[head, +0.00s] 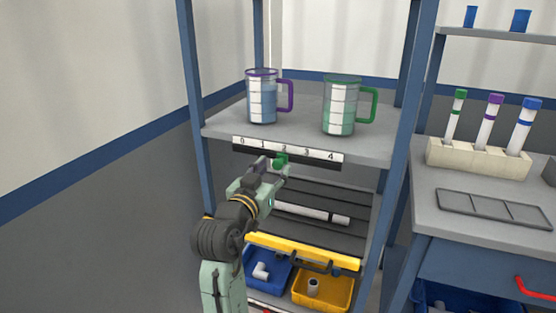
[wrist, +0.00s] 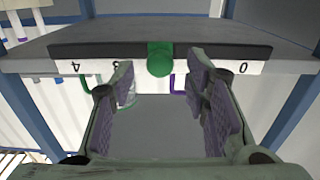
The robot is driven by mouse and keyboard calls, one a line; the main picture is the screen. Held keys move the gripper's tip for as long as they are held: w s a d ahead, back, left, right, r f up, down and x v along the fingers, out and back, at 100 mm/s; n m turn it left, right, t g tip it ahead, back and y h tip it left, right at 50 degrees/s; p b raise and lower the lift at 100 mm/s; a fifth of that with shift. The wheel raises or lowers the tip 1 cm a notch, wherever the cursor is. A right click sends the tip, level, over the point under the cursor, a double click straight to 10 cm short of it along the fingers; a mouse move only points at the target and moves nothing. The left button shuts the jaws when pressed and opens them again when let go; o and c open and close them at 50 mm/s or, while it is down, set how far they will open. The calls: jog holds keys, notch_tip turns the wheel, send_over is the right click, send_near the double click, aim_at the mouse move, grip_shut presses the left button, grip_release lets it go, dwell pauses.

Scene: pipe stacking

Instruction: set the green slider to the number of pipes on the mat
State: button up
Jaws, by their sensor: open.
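The wrist view shows the knob (wrist: 160,58) head-on, covering the strip between the 3 and the 0. My gripper (head: 271,164) is open, one finger on each side of the knob, with gaps between. On the dark ribbed mat (head: 340,195) below lies a white pipe (head: 305,212) with a dark band. My arm hides the mat's left part.
Two measuring jugs, purple-rimmed (head: 262,98) and green-rimmed (head: 340,105), stand on the upper shelf. A blue bin (head: 262,272) and a yellow bin (head: 322,288) with white fittings sit below the mat. A test-tube rack (head: 475,160) is at right.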

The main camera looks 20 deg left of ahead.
aim_at(276, 165)
jog(key=shift+w+d+p, duration=0.1)
jog(key=shift+w+p, duration=0.2)
jog(key=shift+w, duration=1.5)
jog(key=shift+c, duration=0.6)
grip_shut()
